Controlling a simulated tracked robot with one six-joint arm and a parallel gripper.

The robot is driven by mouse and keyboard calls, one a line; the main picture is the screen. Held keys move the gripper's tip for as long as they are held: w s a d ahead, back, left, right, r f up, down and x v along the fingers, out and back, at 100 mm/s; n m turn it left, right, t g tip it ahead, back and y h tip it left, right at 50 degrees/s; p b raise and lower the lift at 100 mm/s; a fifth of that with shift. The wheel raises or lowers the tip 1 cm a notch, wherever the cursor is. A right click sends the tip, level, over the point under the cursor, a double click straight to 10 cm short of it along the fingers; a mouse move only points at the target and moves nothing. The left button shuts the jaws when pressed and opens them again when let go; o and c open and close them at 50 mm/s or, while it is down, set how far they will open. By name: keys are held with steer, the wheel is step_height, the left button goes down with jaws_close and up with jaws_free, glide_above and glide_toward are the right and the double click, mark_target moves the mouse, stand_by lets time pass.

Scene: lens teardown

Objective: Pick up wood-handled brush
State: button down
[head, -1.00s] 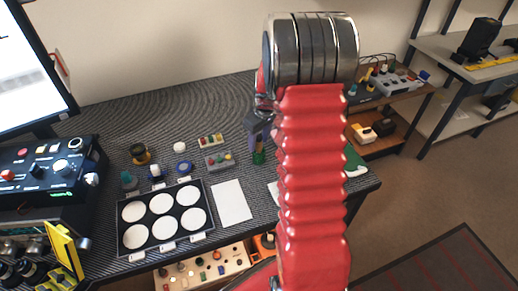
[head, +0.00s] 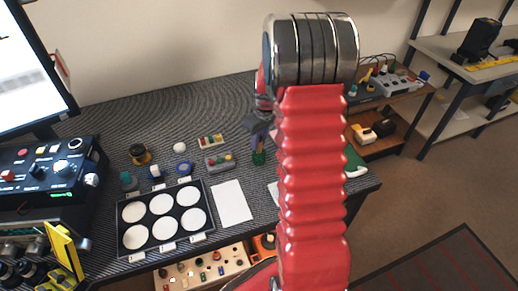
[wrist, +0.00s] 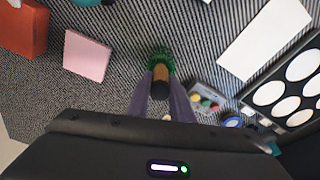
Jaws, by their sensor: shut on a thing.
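The wood-handled brush (wrist: 161,79) shows in the wrist view as a short brown cylinder with a ragged green part at its far end. In the head view only its green part (head: 258,157) shows, low under the fingers, at the middle of the dark striped table. My gripper (wrist: 162,88) has its two grey-purple fingers on either side of the brown handle, shut on it. In the head view my gripper (head: 259,146) points down, partly hidden by my red arm. I cannot tell whether the green end touches the table.
A grey box with coloured knobs (head: 219,162) stands close left of the brush. A white sheet (head: 232,203) and a black tray with white discs (head: 208,228) lie nearer. A pink block (wrist: 87,55) and a red-orange box (wrist: 22,29) lie on the other side.

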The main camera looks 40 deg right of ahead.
step_height(320, 180, up, 10)
steer(key=shift+r, duration=0.1)
stand_by(0.6)
stand_by(0.4)
steer(key=shift+d, duration=0.1)
